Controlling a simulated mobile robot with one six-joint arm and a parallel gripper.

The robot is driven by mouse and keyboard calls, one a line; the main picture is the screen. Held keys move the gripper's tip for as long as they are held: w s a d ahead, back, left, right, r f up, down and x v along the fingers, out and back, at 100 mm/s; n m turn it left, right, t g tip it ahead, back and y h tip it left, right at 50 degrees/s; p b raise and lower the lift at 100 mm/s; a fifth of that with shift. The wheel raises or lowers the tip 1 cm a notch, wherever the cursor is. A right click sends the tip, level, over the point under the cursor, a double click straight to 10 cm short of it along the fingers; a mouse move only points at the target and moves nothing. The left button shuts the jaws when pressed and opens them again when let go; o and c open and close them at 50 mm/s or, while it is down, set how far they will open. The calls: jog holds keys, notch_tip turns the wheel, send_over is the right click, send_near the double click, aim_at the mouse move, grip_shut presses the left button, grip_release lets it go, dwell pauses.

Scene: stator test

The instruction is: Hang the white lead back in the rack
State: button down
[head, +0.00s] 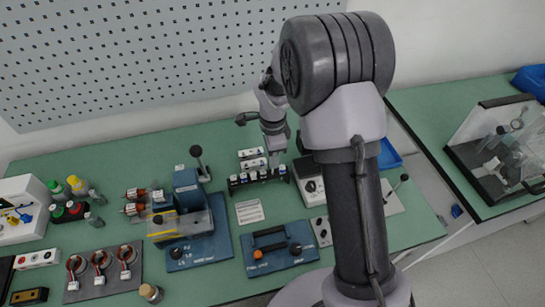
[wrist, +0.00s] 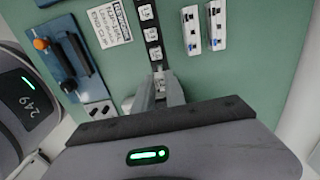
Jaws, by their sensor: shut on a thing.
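The rack (head: 258,178) is a black strip with white numbered labels on the green bench. It also shows in the wrist view (wrist: 150,33), running up from just beyond my fingertips. My gripper (head: 274,158) points down at the rack's right part, close to it. In the wrist view my gripper (wrist: 159,78) has its fingers close together at the rack's near end. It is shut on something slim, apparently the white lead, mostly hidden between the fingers. I cannot tell whether the lead touches the rack.
Two white switch modules (wrist: 191,30) lie beside the rack. A blue panel with an orange knob (head: 278,248) and a printed card (head: 249,211) lie in front. A blue machine with a lever (head: 188,205) stands left. A meter box (head: 309,180) stands close on the right.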

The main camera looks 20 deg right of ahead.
jog(key=shift+f, duration=0.15)
jog(key=shift+f+b, duration=0.3)
jog(key=shift+b, duration=0.1)
dwell(0.4)
jog(key=shift+f+b, duration=0.85)
jog(key=shift+f, duration=0.15)
jog(key=shift+f+b, duration=0.85)
jog(key=shift+f, duration=0.1)
jog(key=c, duration=1.3)
grip_release()
